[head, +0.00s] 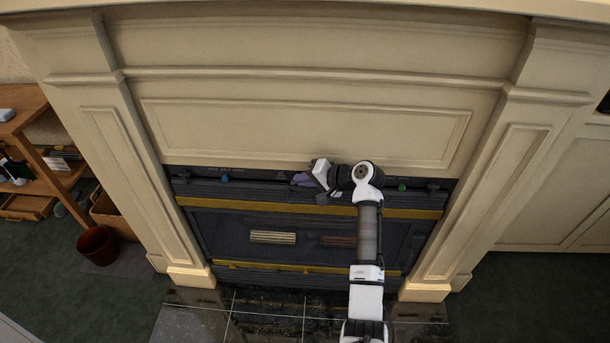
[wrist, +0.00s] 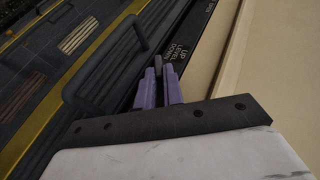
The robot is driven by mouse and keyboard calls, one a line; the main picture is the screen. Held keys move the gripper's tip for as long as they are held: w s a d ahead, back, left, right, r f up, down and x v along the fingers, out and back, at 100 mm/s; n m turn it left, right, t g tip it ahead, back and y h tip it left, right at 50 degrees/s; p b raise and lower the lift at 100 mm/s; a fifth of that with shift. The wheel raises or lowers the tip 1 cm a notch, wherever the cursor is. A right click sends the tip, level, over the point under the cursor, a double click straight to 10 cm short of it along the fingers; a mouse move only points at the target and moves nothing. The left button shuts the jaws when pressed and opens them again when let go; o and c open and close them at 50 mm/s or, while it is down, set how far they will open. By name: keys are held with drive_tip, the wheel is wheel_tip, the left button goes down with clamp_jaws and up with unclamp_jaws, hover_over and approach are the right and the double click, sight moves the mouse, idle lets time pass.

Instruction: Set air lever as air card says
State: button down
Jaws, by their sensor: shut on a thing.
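My gripper (head: 302,179) is at the dark top strip of the fireplace front, left of the arm's wrist. In the wrist view its purple fingers (wrist: 159,78) are shut on a small grey lever (wrist: 158,61), whose tip shows between them. A dark label (wrist: 178,54) beside the lever reads "UP", "LEVEL", "DOWN", one above the other. The lever's exact angle is hard to tell. In the head view the lever is hidden by my gripper. I cannot make out an air card in either view.
The top strip also has a blue knob (head: 225,178) at left and a green knob (head: 402,187) at right. A dark handle loop (wrist: 105,65) stands close to my fingers. The cream mantel (head: 310,125) overhangs above. A red bucket (head: 97,245) stands on the floor at left.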

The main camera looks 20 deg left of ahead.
drive_tip(key=h+p, duration=0.2)
drive_tip(key=shift+a+r+n+h, duration=0.2)
drive_tip(key=shift+r+n+h, duration=0.05)
drive_tip(key=shift+n+h, duration=0.05)
drive_tip(key=c, duration=1.8)
unclamp_jaws()
drive_tip(key=shift+s, duration=0.1)
drive_tip(key=b+v, duration=0.2)
drive_tip(key=v, duration=1.1)
drive_tip(key=shift+s+d+r+t, duration=0.15)
drive_tip(key=shift+s+d+t, duration=0.15)
drive_tip(key=shift+d, duration=0.05)
